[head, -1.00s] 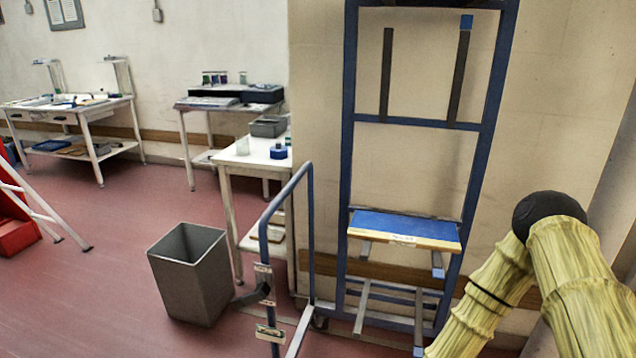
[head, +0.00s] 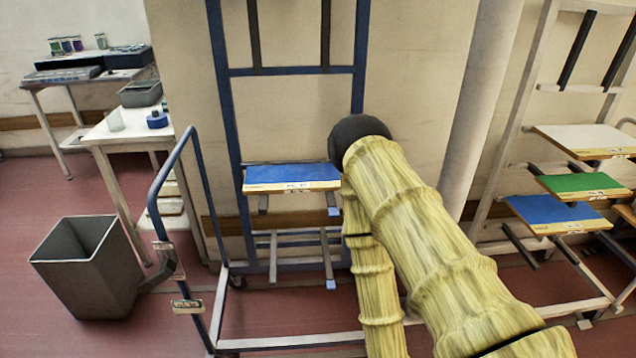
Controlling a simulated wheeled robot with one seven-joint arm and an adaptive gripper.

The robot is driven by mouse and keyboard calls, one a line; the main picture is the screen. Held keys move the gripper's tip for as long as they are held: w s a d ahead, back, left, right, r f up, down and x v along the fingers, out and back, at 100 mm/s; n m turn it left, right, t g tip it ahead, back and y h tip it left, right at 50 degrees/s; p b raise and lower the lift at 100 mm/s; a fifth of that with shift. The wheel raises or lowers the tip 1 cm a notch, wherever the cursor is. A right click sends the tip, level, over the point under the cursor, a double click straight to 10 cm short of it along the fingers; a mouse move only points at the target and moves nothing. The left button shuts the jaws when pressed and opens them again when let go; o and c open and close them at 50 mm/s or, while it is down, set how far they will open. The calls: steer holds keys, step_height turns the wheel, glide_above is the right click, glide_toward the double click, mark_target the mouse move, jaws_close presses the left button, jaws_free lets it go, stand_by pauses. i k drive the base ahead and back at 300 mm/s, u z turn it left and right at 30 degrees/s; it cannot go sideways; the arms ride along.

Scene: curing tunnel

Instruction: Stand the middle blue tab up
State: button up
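A blue rack frame (head: 222,120) stands against the wall. A blue-topped board (head: 290,174) lies flat on it. Under the board's right end, a support arm with a blue tab (head: 333,211) at its tip sticks out forward and is not upright. A lower arm with another blue tab (head: 330,284) also sticks out, near my arm. Two dark bars higher on the rack stand upright; their tops are cut off by the frame. My yellow-sleeved arm rises in front of the rack's right side and bends back down. My gripper is not in view.
A grey bin (head: 88,265) and a blue cart handle (head: 165,200) stand left of the rack. A white table (head: 118,135) is behind them. At right, a pale rack (head: 520,110) holds white, green and blue boards.

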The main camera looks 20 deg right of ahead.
mark_target(333, 212)
steer(key=z, duration=0.65)
steer(key=k, duration=1.3)
steer(key=u, duration=0.65)
steer(key=i, duration=1.6)
steer(key=z, duration=0.45)
